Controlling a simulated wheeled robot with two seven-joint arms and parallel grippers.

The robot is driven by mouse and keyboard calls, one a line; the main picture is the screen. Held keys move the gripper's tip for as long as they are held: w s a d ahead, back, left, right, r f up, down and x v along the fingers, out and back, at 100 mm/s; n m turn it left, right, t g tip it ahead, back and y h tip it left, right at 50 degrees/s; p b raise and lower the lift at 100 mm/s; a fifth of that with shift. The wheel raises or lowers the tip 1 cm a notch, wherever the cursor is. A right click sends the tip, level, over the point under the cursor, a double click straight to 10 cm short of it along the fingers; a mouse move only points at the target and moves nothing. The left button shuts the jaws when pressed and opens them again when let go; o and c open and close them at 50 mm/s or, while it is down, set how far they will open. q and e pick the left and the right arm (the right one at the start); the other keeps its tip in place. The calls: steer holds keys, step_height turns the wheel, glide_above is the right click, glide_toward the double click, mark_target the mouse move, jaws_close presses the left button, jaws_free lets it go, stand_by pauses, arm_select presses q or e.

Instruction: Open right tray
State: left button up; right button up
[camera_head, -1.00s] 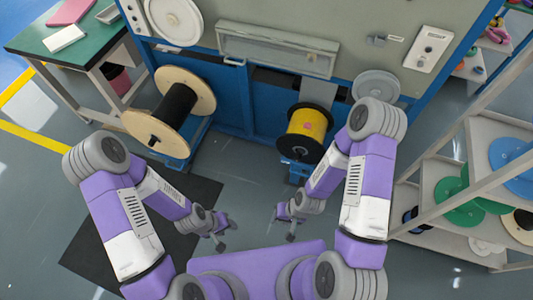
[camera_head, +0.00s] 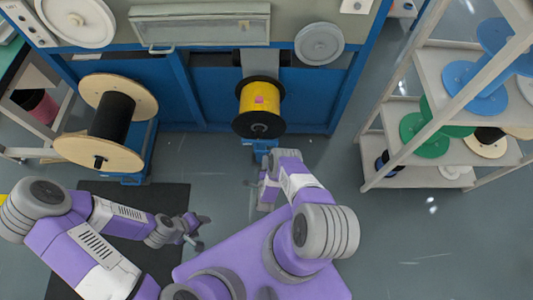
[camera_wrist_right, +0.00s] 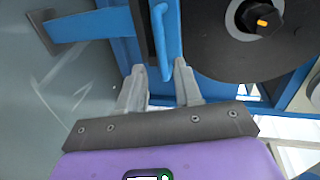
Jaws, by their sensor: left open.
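The right tray (camera_head: 260,143) is a blue stand under the yellow spool (camera_head: 253,97) at the foot of the machine. In the right wrist view its blue bar handle (camera_wrist_right: 161,35) stands upright in front of the fingers. My right gripper (camera_wrist_right: 162,76) is open, with the handle's lower end between its fingertips; I cannot tell whether they touch. In the head view my right arm hides most of that gripper. My left gripper (camera_head: 200,230) is open and empty above the dark mat, away from both trays.
A left blue tray (camera_head: 135,155) carries a wooden spool (camera_head: 108,120) with black cable. A shelf rack (camera_head: 440,130) with coloured spools stands on the right. Floor between my body and the rack is free.

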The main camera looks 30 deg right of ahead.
mark_target(267, 152)
steer(key=shift+m, duration=0.3)
steer(key=b+x, duration=0.3)
steer(key=x, duration=0.4)
steer(key=shift+w+d+r, duration=0.1)
steer(key=shift+d, duration=0.15)
steer(key=shift+c, duration=0.4)
jaws_close()
